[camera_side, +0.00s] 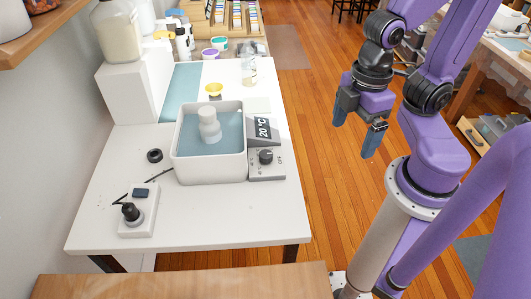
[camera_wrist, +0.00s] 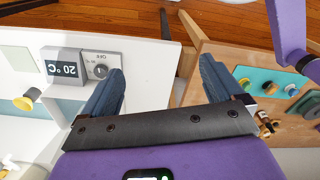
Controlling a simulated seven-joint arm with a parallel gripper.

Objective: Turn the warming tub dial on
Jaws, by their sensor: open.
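The warming tub (camera_side: 211,167) is a white basin of bluish water on the white table, with a white bottle (camera_side: 209,124) standing in it. On its right side is a grey control box with a black dial (camera_side: 265,156) and a display (camera_side: 263,127) reading 20 °C. In the wrist view the dial (camera_wrist: 101,71) shows beside the word OFF, and the display (camera_wrist: 63,68) also reads 20 °C. My gripper (camera_side: 369,132) is open and empty, over the floor to the right of the table and apart from the dial. Its blue fingers (camera_wrist: 160,88) show in the wrist view.
A small white stand (camera_side: 138,220) with a black knob is at the table's front left, near a black ring (camera_side: 155,155). The table right of the control box is bare.

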